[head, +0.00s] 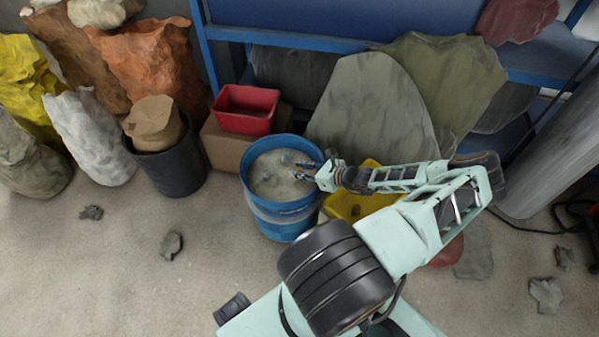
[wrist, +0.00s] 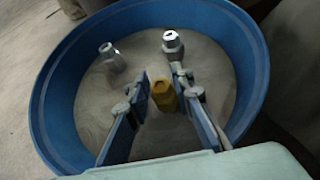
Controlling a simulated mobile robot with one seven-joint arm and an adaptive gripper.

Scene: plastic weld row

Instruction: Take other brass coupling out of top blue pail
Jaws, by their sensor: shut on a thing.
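The top blue pail (head: 262,204) stands stacked on another blue pail and holds a pale, sand-like fill. My gripper (head: 302,170) reaches into it from the right. In the wrist view, the brass coupling (wrist: 163,97), a yellow, upright faceted piece, sits between the two fingers of my gripper (wrist: 161,86), which is shut on it. The coupling's lower end is hard to make out against the fill. The pail's blue wall (wrist: 46,100) rings the view. The coupling is too small to make out in the head view.
Two silver fittings, one left (wrist: 112,57) and one right (wrist: 173,43), lie in the pail, the right one close beyond the right fingertip. A yellow bin (head: 362,205) stands right of the pail. A red bin (head: 246,109) sits on a cardboard box (head: 226,147) behind left.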

